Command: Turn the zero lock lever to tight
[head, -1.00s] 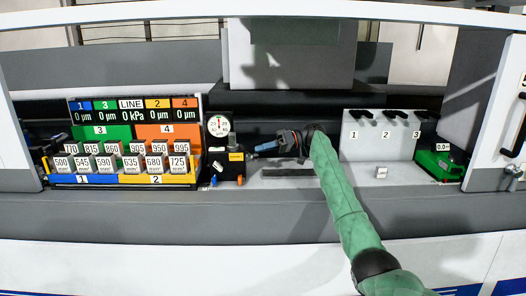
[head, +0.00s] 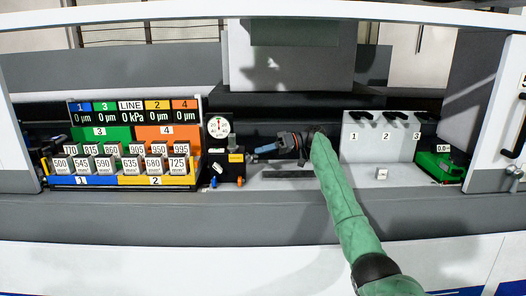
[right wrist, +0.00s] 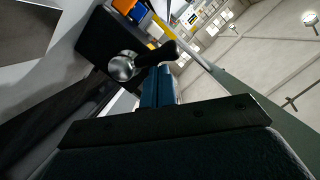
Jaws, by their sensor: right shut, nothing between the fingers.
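In the right wrist view a black lever (right wrist: 162,54) reaches out from a round silver hub (right wrist: 122,66) on a dark block (right wrist: 106,42). I take it to be the zero lock lever. My right gripper (right wrist: 160,78) has its blue fingers together and empty, with their tips right at the lever's free end; I cannot tell whether they touch. In the head view my right gripper (head: 262,149) points left at the black gauge block (head: 225,170) below a round dial (head: 218,126). The lever is too small to make out there, and I cannot read its lock marking. My left gripper is not in view.
A coloured rack (head: 122,181) with several numbered white blocks stands left of the gauge block. A grey panel with black handles (head: 378,140) and a green device (head: 438,167) stand to the right. A small white cube (head: 381,174) sits on the ledge before the panel.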

